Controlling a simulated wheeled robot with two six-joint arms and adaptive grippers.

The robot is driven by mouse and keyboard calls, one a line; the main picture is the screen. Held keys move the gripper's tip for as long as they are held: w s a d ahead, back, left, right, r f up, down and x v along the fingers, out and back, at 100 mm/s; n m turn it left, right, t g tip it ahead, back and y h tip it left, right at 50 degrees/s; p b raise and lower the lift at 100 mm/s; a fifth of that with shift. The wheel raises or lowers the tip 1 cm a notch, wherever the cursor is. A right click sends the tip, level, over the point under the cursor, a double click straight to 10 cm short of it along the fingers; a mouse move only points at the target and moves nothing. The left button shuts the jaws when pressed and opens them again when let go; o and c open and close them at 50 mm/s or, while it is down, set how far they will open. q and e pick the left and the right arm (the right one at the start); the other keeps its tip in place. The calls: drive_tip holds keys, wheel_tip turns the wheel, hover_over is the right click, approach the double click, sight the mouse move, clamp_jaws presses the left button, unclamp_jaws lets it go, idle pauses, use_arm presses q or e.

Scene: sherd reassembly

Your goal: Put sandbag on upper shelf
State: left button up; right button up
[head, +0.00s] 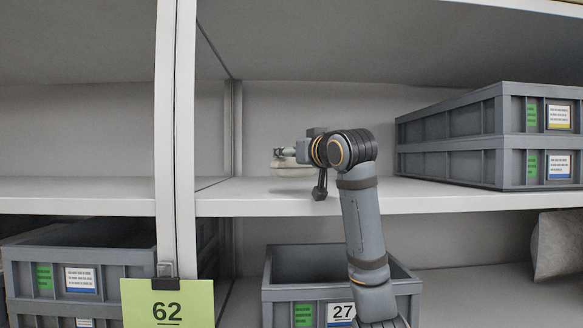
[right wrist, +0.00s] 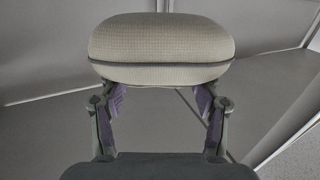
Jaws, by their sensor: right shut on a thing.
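The sandbag (head: 292,169) is a pale beige, rounded cushion, seen small at the upper shelf's left part in the head view. In the right wrist view the sandbag (right wrist: 160,50) fills the top middle, with a dark seam around it. My right gripper (head: 284,153) reaches in over the upper shelf (head: 400,200) and is shut on the sandbag. In the right wrist view my right gripper (right wrist: 163,103) has its two fingers at the bag's near side. The bag is at or just above the shelf board; I cannot tell whether it touches. My left gripper is not in view.
Two stacked grey crates (head: 450,130) stand at the right on the upper shelf. A white upright post (head: 175,120) is left of my arm. Below are crate 27 (head: 280,293), a left crate (head: 35,270) and a green 62 sign (head: 167,303). Shelf between bag and stacked crates is free.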

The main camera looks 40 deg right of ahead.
sight(292, 168)
drive_tip(key=shift+a+f, duration=0.1)
drive_tip(key=shift+f, duration=0.05)
drive_tip(key=f, duration=0.2)
drive_tip(key=shift+w+f, duration=0.3)
drive_tip(key=shift+f, duration=0.4)
drive_tip(key=shift+s, duration=0.1)
drive_tip(key=shift+f, duration=0.1)
drive_tip(key=o, duration=1.7)
drive_tip(key=shift+a, duration=0.1)
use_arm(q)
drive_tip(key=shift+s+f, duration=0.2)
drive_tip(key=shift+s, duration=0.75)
use_arm(e)
drive_tip(key=shift+o, duration=0.3)
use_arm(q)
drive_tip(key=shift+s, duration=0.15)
